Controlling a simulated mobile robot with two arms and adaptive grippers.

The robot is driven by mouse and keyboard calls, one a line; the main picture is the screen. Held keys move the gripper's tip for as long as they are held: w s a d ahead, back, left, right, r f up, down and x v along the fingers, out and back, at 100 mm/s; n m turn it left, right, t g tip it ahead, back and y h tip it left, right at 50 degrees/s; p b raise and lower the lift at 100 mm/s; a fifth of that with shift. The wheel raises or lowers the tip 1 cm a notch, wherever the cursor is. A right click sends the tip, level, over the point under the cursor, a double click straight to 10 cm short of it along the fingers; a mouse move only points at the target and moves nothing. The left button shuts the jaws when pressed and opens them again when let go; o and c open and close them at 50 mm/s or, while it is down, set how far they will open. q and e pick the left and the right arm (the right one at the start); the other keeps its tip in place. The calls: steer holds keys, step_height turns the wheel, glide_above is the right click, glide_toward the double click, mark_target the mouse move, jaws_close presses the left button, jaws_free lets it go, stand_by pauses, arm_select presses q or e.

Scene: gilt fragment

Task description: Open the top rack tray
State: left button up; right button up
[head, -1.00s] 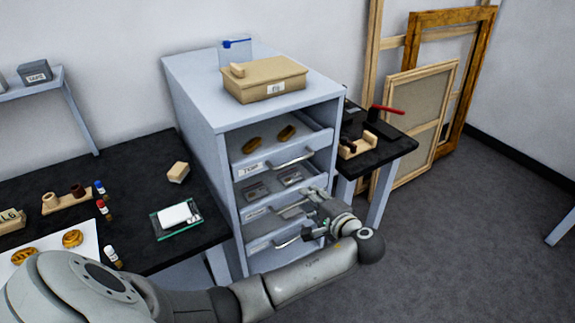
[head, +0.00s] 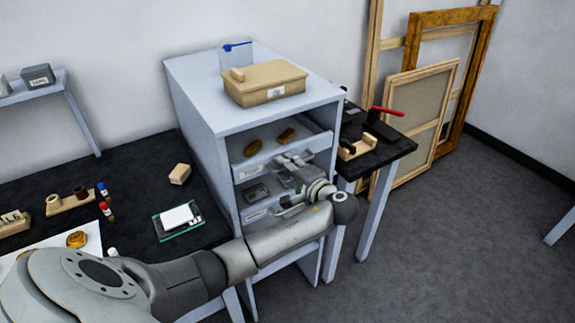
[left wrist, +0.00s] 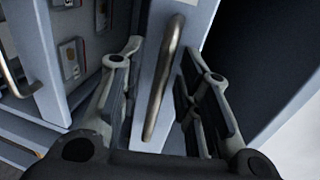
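The top rack tray (head: 248,168) is the uppermost of several trays in the grey rack (head: 200,125). It holds two gilt-brown fragments, and its front sits at the rack's face. My left gripper (head: 292,160) is at the right half of that front and hides the handle in the head view. In the left wrist view, the metal bar handle (left wrist: 163,80) runs lengthwise between the two open fingers of the gripper (left wrist: 160,58). A gap shows on each side; I cannot tell whether either finger touches it. My right gripper is not in view.
The middle tray (head: 255,214) with small dark items lies just below. A tan lidded box (head: 265,85) stands on the rack. The black table (head: 140,165) is at the left; a small black side table (head: 385,150) with a red-handled tool is at the right.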

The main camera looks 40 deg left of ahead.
arm_select(q)
steer(key=shift+a, duration=0.15)
steer(key=shift+c, duration=0.5)
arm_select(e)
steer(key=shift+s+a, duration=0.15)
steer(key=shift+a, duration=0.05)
arm_select(q)
jaws_close()
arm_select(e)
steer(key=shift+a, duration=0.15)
arm_select(q)
steer(key=shift+f, duration=0.1)
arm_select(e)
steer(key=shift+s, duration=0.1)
